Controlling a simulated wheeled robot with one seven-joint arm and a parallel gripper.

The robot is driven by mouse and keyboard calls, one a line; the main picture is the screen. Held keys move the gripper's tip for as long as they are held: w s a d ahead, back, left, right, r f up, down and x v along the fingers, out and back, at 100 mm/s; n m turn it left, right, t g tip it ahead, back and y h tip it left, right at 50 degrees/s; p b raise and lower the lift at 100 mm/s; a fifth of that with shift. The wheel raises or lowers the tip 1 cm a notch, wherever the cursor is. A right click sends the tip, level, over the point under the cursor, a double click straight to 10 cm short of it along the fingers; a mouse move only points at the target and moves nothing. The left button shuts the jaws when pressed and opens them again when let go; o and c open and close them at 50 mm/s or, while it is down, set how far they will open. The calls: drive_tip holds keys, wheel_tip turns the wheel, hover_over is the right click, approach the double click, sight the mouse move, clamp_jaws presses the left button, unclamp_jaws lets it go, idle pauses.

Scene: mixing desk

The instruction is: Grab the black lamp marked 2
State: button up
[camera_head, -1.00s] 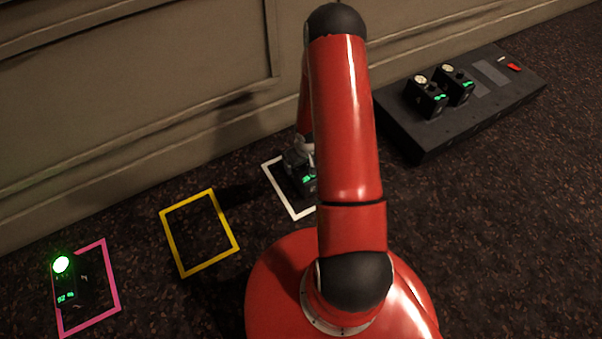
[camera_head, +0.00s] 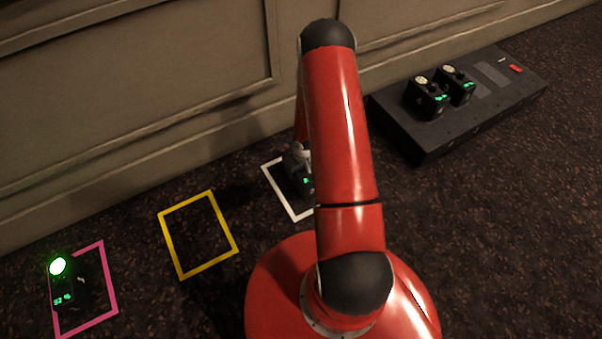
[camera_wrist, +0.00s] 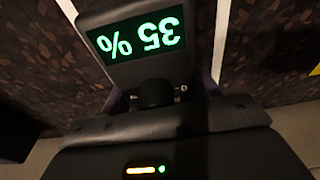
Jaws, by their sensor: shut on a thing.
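A black lamp (camera_head: 305,183) stands at the white square outline, partly hidden by my arm in the head view. In the wrist view this lamp (camera_wrist: 105,65) fills the upper middle, its green display reading 35% upside down. My gripper (camera_head: 301,158) is shut on it from above; its fingertips are mostly hidden. No number 2 can be read on it. Another black lamp (camera_head: 63,291) with a glowing green top stands at the pink square. Two more black lamps, a left one (camera_head: 427,102) and a right one (camera_head: 462,88), stand on the desk unit.
The white outline (camera_head: 279,197), empty yellow outline (camera_head: 177,248) and pink outline (camera_head: 112,283) lie on the dark carpet. The black desk unit (camera_head: 425,144) with a red button (camera_head: 516,69) is at right. A panelled wall (camera_head: 120,110) runs behind.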

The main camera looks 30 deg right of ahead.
drive_tip(key=c, duration=0.5)
drive_tip(key=shift+r, duration=0.15)
